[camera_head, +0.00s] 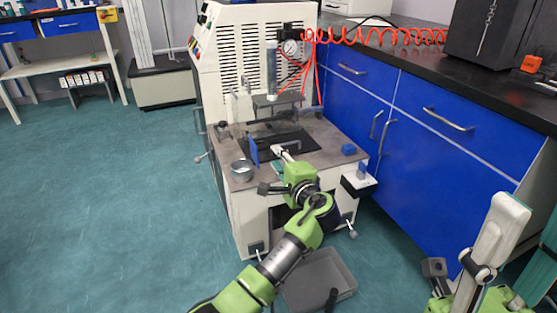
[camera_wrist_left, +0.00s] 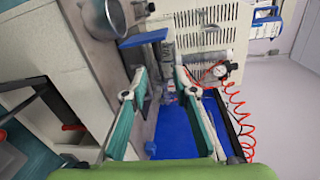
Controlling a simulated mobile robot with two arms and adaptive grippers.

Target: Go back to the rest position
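My left gripper (camera_head: 272,170) is over the front of the rheometer's work surface (camera_head: 325,152), its arm coming up from the bottom of the head view. In the left wrist view its two fingers (camera_wrist_left: 157,85) are spread, with no object held between them. The rheometer (camera_head: 225,75) is a tall pale cabinet with vents and a dark plate (camera_head: 290,142) on its worktop. A blue upright panel (camera_head: 254,151) stands close to the left gripper; it also shows in the wrist view (camera_wrist_left: 143,39).
A metal bowl (camera_head: 242,171) sits at the worktop's left edge. A grey tray (camera_head: 328,277) is on the floor below. Blue cabinets (camera_head: 440,135) stand at right. Open floor (camera_head: 110,210) lies at left.

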